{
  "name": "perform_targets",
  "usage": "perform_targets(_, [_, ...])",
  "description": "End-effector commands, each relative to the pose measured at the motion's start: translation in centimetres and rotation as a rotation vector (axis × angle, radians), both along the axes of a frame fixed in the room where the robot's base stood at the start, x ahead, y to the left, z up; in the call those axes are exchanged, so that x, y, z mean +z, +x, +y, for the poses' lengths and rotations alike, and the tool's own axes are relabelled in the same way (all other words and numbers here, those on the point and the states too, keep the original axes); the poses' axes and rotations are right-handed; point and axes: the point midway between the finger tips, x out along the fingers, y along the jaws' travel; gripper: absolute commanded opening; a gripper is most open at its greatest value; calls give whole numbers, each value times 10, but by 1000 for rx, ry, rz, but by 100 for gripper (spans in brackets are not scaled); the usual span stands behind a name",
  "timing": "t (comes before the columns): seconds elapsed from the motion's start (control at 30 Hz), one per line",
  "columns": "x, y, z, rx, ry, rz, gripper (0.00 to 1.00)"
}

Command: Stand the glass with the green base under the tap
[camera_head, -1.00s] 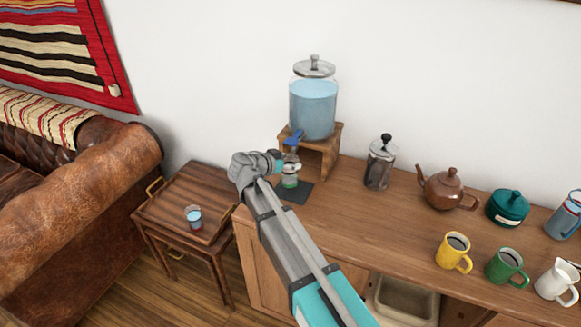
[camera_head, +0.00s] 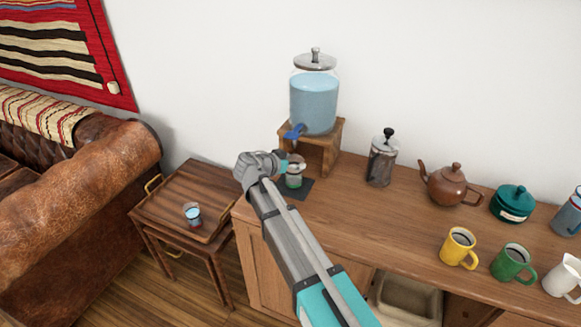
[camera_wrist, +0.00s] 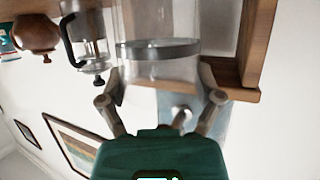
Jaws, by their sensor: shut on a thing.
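The glass with the green base (camera_head: 294,181) is upright over the dark mat (camera_head: 304,190) on the sideboard. I cannot tell whether its base touches the mat. My gripper (camera_head: 288,166) is shut on the glass from the left, around its upper part. The blue tap (camera_head: 293,132) of the water dispenser (camera_head: 314,105) is above the glass in the picture. In the wrist view my gripper (camera_wrist: 160,88) has a finger on each side of the clear glass (camera_wrist: 160,68), whose green base is out of view.
The dispenser stands on a wooden stand (camera_head: 328,143). A French press (camera_head: 381,160), a brown teapot (camera_head: 450,185) and several mugs stand to the right.

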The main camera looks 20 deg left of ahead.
Motion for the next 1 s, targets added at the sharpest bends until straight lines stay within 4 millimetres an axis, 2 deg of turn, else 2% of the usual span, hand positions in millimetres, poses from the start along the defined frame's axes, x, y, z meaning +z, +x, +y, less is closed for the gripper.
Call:
perform_targets(0.6, [-9,0,0,-1,-1,-1,22])
perform_targets(0.63, [-8,0,0,-1,0,0,89])
perform_targets(0.7, [-8,0,0,-1,0,0,100])
perform_targets(1.0, [-7,0,0,-1,0,0,100])
